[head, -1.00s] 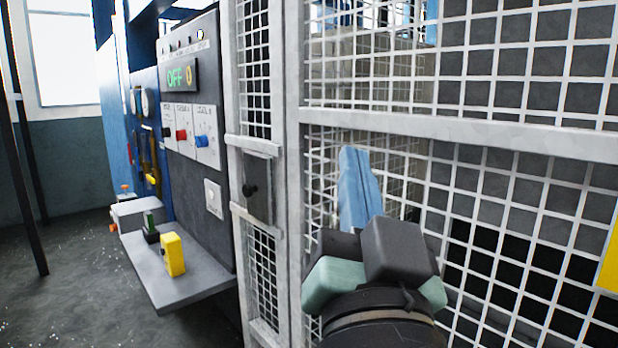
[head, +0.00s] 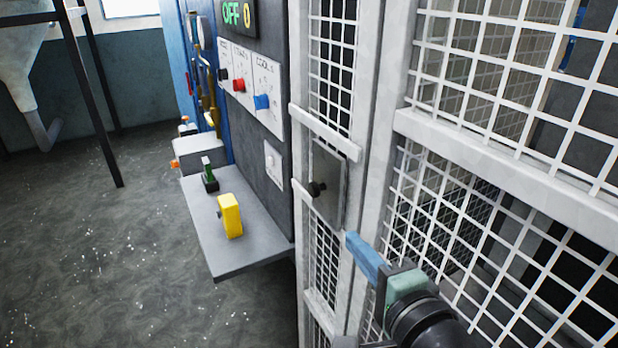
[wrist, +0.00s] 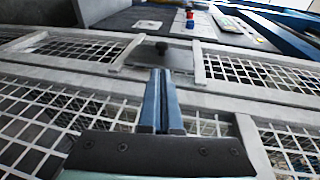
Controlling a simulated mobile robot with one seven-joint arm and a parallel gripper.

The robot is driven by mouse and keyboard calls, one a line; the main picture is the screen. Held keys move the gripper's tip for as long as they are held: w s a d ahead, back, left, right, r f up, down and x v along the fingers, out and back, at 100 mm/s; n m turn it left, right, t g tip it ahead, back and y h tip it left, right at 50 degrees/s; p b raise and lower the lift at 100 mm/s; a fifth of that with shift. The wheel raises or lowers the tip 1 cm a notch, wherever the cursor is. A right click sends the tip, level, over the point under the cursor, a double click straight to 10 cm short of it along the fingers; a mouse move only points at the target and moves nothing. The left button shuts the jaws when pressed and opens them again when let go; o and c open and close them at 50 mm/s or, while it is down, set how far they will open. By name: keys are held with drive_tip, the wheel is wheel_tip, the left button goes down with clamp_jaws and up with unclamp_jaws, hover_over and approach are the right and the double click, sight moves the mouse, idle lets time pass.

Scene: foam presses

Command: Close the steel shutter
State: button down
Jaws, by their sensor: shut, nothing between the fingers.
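The steel shutter appears to be the grey plate (head: 330,172) set in a narrow white mesh panel, with mesh above and below it. A black knob (head: 317,188) sticks out from its face. In the wrist view the plate (wrist: 177,57) and knob (wrist: 162,47) lie straight beyond the fingertips. My gripper (head: 351,238) has blue fingers, pressed together and empty. In the head view it is below and right of the knob, in front of the white frame. It looks apart from the plate; the exact gap is unclear.
White mesh guarding (head: 450,210) fills the right side, close to my arm. Left of the panel is a control panel with coloured knobs (head: 240,84). A grey shelf (head: 225,262) juts out below it, holding a yellow block (head: 230,215). Open floor (head: 110,250) lies to the left.

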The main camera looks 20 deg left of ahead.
drive_tip(key=w, duration=0.1)
drive_tip(key=p, duration=0.4)
approach(316, 193)
drive_tip(key=x, duration=0.5)
drive_tip(key=shift+a+r, duration=0.1)
drive_tip(key=shift+r, duration=0.05)
drive_tip(key=shift+p+x, duration=0.4)
drive_tip(key=shift+x, duration=0.5)
